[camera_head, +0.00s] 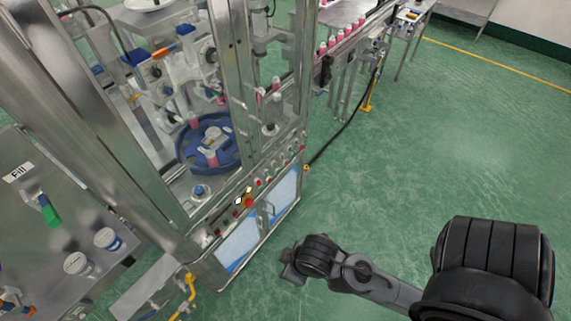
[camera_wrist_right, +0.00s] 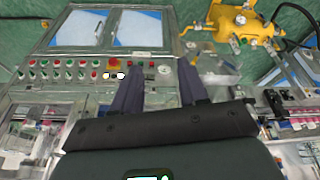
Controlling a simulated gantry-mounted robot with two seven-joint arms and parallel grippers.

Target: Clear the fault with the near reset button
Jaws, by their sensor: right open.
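The machine's button panel (camera_head: 222,223) runs along the front edge of the glazed cabinet in the head view. It also shows in the right wrist view (camera_wrist_right: 60,68). Two small lit buttons, one amber (camera_head: 249,189) and one white (camera_head: 238,201), are close to a red emergency stop (camera_head: 248,203) on a yellow base. The lit pair also shows in the right wrist view (camera_wrist_right: 114,76). I cannot read which button is the reset. My right gripper (camera_wrist_right: 159,67) is open and empty, its dark fingers pointing at the panel. Whether it touches is unclear. My left gripper is out of view.
Several green and red buttons (camera_wrist_right: 56,75) line the panel beside the lit pair. Cabinet doors (camera_head: 284,190) with blue-white windows are below the panel. A yellow device (camera_wrist_right: 238,25) is near the panel's end. Open green floor (camera_head: 440,150) lies to the right.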

